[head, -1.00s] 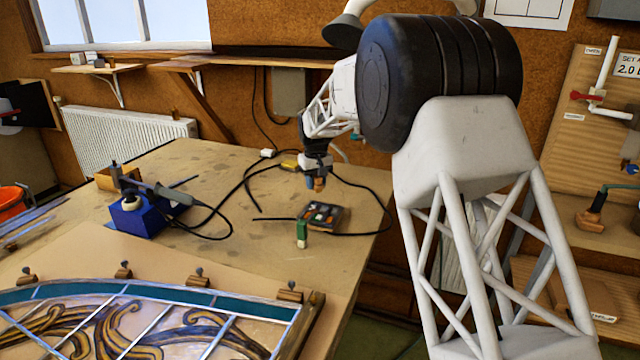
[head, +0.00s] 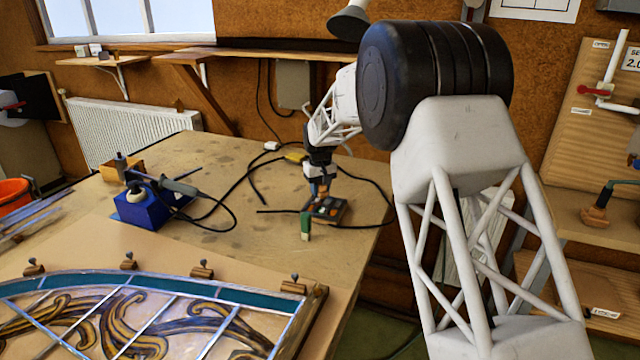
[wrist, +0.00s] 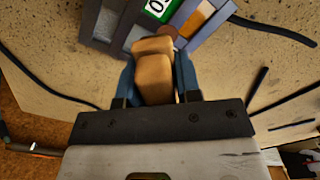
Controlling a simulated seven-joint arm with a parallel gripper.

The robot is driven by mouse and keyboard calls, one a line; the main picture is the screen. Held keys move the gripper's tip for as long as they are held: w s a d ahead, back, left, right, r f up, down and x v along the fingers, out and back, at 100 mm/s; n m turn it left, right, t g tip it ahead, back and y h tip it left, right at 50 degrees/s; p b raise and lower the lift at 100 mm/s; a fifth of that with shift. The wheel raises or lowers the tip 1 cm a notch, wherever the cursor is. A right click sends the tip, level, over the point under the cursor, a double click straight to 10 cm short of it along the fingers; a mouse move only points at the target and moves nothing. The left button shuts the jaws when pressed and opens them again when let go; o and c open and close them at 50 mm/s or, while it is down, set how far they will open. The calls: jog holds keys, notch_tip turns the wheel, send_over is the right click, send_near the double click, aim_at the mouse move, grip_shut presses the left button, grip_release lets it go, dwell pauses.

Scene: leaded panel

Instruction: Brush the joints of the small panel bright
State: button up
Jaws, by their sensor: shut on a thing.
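The small panel (head: 336,213), a dark-framed piece with several coloured panes, lies flat on the bench. In the wrist view the small panel (wrist: 196,22) shows at the top, with grey, orange and green panes; the green one bears a white number patch. My gripper (head: 320,188) is low over the panel's back left part. In the wrist view the blue fingers of my gripper (wrist: 158,82) are shut on a tan wooden-handled brush (wrist: 154,72). The brush's working end is hidden beneath its handle, so I cannot tell whether it touches the panel.
A blue soldering-iron stand (head: 145,208) with a cable is further left. Black cables (head: 375,215) loop around the panel. A large leaded panel (head: 150,318) fills the front left. Bare bench lies between.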

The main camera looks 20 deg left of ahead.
aim_at(318, 204)
notch_tip(318, 204, down, 2)
jog(key=shift+f, duration=0.1)
jog(key=shift+s+f, duration=0.25)
jog(key=shift+s, duration=0.25)
jog(key=shift+s+f, duration=0.25)
jog(key=shift+s, duration=0.25)
jog(key=shift+c, duration=0.2)
jog(key=shift+s, duration=0.35)
jog(key=shift+w, duration=1.25)
jog(key=shift+s, duration=0.45)
jog(key=shift+s+r, duration=0.15)
jog(key=shift+s, duration=0.7)
jog(key=shift+w+f, duration=0.2)
jog(key=shift+f, duration=0.05)
jog(key=shift+w+r, duration=0.15)
jog(key=shift+w, duration=1.05)
jog(key=shift+r, duration=4.05)
